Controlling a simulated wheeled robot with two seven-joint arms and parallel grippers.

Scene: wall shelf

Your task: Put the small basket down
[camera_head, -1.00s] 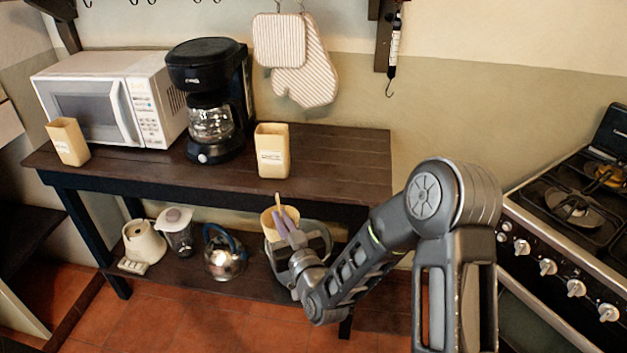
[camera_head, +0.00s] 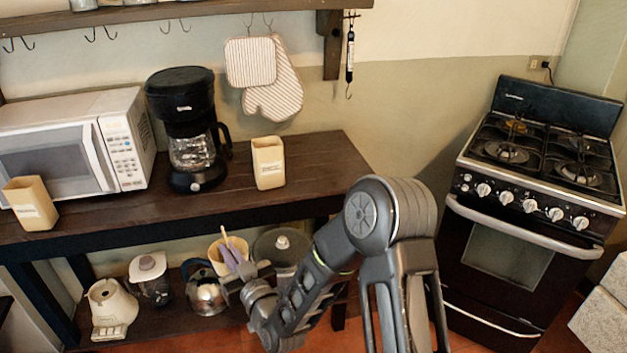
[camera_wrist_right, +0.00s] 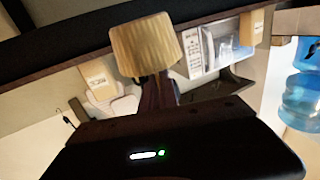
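The small basket (camera_head: 228,247) is a pale yellow tub. It is at the fingers of my right gripper (camera_head: 235,258), in front of the lower part of the dark wooden table (camera_head: 330,160). A thin tan stick shows at its rim. In the right wrist view the basket (camera_wrist_right: 147,45) sits at the end of the purplish fingers, which look closed on its wall; the exact contact is hidden. It appears held above the lower shelf (camera_head: 165,318), with the gap hard to judge. My left gripper is not in view.
On the lower shelf stand a kettle (camera_head: 207,293), a blender (camera_head: 150,280), a cream appliance (camera_head: 110,305) and a lidded pot (camera_head: 283,247) close to the basket. The tabletop holds a microwave (camera_head: 60,155), coffee maker (camera_head: 188,130) and two tan boxes (camera_head: 268,163) (camera_head: 30,203). A stove (camera_head: 530,190) stands right.

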